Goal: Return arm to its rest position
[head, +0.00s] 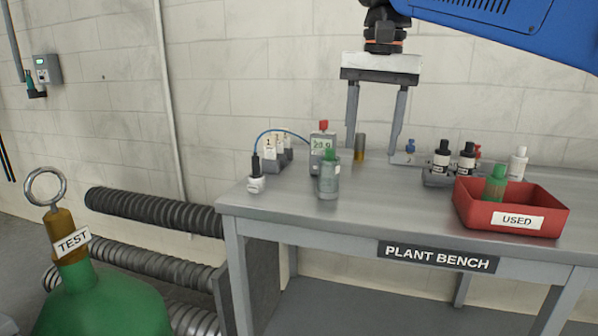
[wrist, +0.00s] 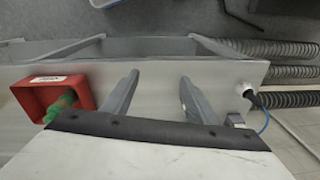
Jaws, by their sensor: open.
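My gripper (head: 377,150) hangs fingers down over the back part of the plant bench (head: 400,205). Its two grey fingers are apart, with nothing held between them. The wrist view also shows my gripper (wrist: 157,90) with its fingers spread over the grey bench top (wrist: 152,78). In the head view the fingers are to the right of the clear green-capped bottle (head: 328,180) and to the left of the red USED bin (head: 510,215). My blue arm comes in from the upper right.
A grey meter (head: 322,150) with a red top and a white-based probe (head: 256,182) stand on the left of the bench. Dark bottles (head: 442,160) stand in a rack at right. A green-capped bottle (head: 495,184) is in the bin. A green TEST cylinder (head: 105,295) stands front left.

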